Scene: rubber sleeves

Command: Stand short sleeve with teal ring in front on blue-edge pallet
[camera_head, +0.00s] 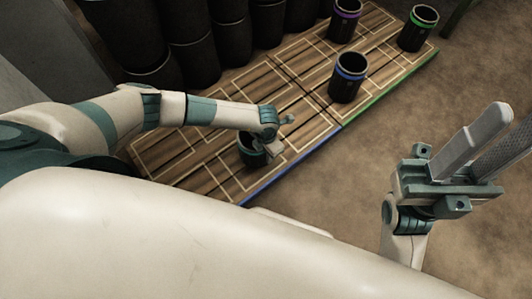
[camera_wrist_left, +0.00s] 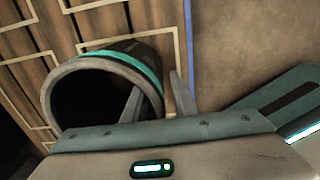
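The short dark sleeve with a teal ring (camera_head: 250,157) is on the near part of the blue-edge pallet (camera_head: 222,186), close to its blue edge. In the left wrist view the sleeve (camera_wrist_left: 88,72) shows its open mouth, with the teal ring just below the rim. My left gripper (camera_head: 275,148) is at the sleeve's right side. In the left wrist view its fingers (camera_wrist_left: 157,80) straddle the sleeve wall, one in front of the mouth and one outside, with space between them. The sleeve's base is hidden. My right gripper (camera_head: 508,120) is open and empty, off the pallet.
A blue-ringed sleeve (camera_head: 347,78), a purple-ringed sleeve (camera_head: 343,22) and a green-ringed sleeve (camera_head: 417,29) stand on the adjoining green-edge pallet (camera_head: 392,85). Tall black sleeves (camera_head: 190,45) line the back. Brown floor lies open at the right.

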